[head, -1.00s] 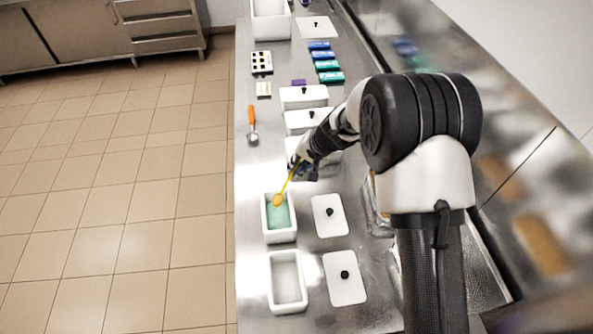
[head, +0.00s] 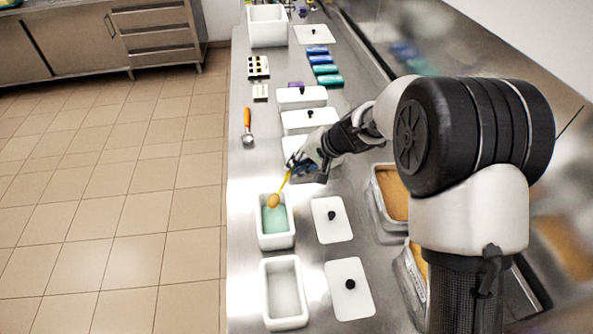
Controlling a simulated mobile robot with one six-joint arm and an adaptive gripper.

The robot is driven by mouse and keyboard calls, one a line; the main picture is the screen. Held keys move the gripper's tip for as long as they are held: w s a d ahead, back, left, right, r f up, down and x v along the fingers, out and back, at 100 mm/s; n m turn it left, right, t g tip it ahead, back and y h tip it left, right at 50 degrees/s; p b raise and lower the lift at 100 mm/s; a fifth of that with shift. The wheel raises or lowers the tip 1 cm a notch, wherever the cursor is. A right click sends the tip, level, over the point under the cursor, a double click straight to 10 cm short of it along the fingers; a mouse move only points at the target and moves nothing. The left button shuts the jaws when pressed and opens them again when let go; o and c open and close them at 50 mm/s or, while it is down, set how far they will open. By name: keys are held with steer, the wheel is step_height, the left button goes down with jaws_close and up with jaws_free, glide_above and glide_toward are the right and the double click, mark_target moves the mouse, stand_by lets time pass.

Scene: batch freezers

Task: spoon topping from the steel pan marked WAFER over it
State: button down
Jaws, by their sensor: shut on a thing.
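My gripper (head: 293,167) is shut on a yellow spoon (head: 284,184). The spoon's bowl carries a light-brown heap (head: 273,201) and is over a white tub (head: 263,239) holding pale green stuff (head: 275,219). I cannot tell whether the spoon touches the green surface. Two steel pans with orange-brown contents stand at the right, one farther back (head: 373,199) and one nearer (head: 404,270) that is partly hidden by my arm. No WAFER mark can be read on either pan.
An empty white tub (head: 267,299) stands in front of the green one. Loose lids lie beside them, one upper (head: 342,224) and one lower (head: 358,301). Lidded tubs (head: 302,104) stand farther back. An orange-handled scoop (head: 247,122) lies near the counter's left edge.

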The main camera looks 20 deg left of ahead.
steer(key=shift+d+f+y+b, duration=0.35)
steer(key=shift+y+b, duration=0.45)
steer(key=shift+b, duration=2.5)
steer(key=y, duration=0.2)
steer(key=f+y, duration=0.1)
steer(key=y, duration=0.1)
steer(key=d+y, duration=0.1)
steer(key=y, duration=0.2)
steer(key=shift+f+m, duration=0.3)
steer(key=shift+f, duration=0.1)
